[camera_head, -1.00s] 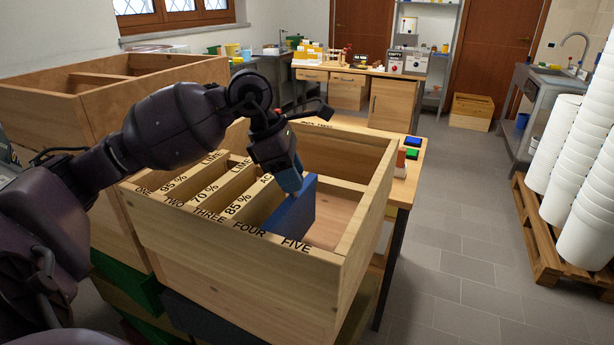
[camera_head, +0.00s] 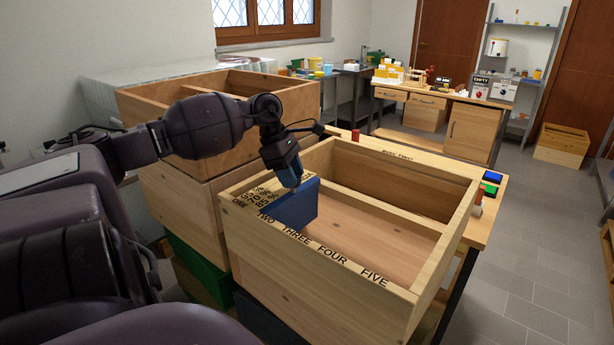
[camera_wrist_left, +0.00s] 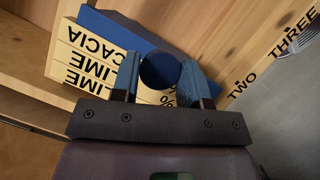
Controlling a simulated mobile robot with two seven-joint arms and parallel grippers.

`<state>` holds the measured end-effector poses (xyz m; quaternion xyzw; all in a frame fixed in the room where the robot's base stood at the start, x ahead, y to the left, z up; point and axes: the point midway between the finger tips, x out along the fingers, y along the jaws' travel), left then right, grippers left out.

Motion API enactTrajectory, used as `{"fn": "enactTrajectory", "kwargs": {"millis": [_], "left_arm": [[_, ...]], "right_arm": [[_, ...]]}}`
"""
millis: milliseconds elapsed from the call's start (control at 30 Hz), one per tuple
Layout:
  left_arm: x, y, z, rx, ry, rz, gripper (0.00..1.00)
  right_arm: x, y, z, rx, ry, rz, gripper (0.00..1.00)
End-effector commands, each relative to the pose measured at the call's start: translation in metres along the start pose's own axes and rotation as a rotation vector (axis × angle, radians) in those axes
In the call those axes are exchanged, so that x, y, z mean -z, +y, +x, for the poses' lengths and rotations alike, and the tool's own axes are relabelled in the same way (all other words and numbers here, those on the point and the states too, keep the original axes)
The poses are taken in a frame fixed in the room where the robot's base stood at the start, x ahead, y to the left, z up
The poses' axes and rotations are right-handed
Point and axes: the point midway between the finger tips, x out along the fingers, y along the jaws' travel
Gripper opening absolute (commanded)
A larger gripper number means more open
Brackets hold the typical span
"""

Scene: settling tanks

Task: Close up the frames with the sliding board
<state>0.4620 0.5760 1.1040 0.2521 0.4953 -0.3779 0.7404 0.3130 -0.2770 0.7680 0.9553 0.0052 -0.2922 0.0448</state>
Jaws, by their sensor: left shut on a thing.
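The sliding board (camera_head: 292,208) is blue and stands across the open wooden box (camera_head: 350,275), near the marks TWO and THREE on its front rim. The labelled frames (camera_head: 262,191) are packed closely together between the board and the ONE end. In the left wrist view the frames (camera_wrist_left: 82,62) read LIME and ACACIA, and the board (camera_wrist_left: 125,30) lies against or very near them; I cannot tell contact. My left gripper (camera_head: 293,184) is shut on the board's round blue knob, which shows between the fingers (camera_wrist_left: 160,72). My right gripper is out of view.
The box is empty from the board toward FIVE, with its pink-brown floor (camera_head: 370,230) bare. Another wooden box (camera_head: 225,90) stands behind to the left. A table (camera_head: 487,210) with blue and green pads adjoins the right side. Grey floor is free at right.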

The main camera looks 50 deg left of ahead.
Motion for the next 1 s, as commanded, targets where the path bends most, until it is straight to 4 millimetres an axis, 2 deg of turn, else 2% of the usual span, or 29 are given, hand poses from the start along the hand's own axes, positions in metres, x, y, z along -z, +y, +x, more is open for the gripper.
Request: {"fn": "enactTrajectory", "kwargs": {"millis": [200, 533, 567, 700, 733, 1000], "left_arm": [[0.011, 0.006, -0.006, -0.005, 0.002, -0.002, 0.00], [0.012, 0.007, -0.006, -0.006, 0.002, -0.001, 0.00], [0.012, 0.007, -0.006, -0.006, 0.002, -0.001, 0.42], [0.011, 0.006, -0.006, -0.005, 0.001, -0.001, 0.64], [0.011, 0.006, -0.006, -0.004, 0.001, -0.001, 0.66], [0.011, 0.006, -0.006, -0.003, 0.000, -0.001, 0.66]], "right_arm": [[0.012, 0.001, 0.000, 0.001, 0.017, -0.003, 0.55], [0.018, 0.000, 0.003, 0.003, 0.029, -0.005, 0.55], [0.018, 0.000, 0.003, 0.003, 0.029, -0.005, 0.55], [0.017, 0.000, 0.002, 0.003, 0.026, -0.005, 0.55], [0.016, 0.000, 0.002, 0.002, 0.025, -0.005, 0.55], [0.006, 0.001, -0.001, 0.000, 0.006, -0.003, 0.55]]}}
